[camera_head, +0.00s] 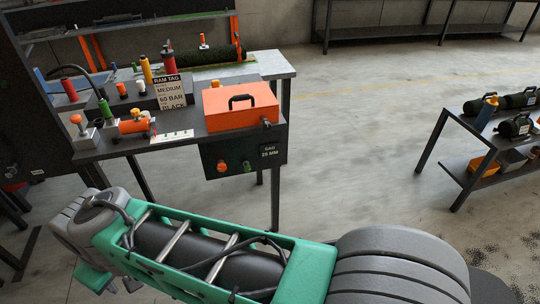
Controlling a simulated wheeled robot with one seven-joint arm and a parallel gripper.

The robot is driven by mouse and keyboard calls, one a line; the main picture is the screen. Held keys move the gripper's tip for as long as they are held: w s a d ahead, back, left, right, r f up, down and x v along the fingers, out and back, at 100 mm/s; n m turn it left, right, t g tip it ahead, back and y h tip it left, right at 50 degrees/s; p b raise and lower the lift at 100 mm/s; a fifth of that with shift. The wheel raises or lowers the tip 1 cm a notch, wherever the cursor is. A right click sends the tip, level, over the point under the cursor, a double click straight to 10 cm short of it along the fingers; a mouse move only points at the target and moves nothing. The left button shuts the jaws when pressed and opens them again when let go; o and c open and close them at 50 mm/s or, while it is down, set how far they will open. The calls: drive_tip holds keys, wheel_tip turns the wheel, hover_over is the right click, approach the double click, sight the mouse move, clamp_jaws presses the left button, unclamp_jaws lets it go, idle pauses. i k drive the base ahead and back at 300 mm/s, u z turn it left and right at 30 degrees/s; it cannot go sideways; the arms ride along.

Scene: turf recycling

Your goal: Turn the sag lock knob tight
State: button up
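A dark panel (213,160) hangs under the front right edge of the workbench. It carries a small tag (269,152) reading SAG 25 MM. A red knob (222,167) and a green knob (246,166) sit on the panel, left of the tag. A small dark knob-like part (266,123) shows at the bench edge above the tag. I cannot tell which of these is the sag lock knob, or how tight any is. My green and grey arm crosses the foreground, apart from the panel. My gripper is not in view.
An orange box (240,106) with a black handle stands on the workbench (215,141). A RAM TAG card (169,92) and several bottles and fittings stand to its left. A two-level shelf (441,117) stands at the right. The floor (350,130) between them is clear.

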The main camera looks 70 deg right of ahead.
sight(248, 168)
drive_tip(key=z, duration=2.2)
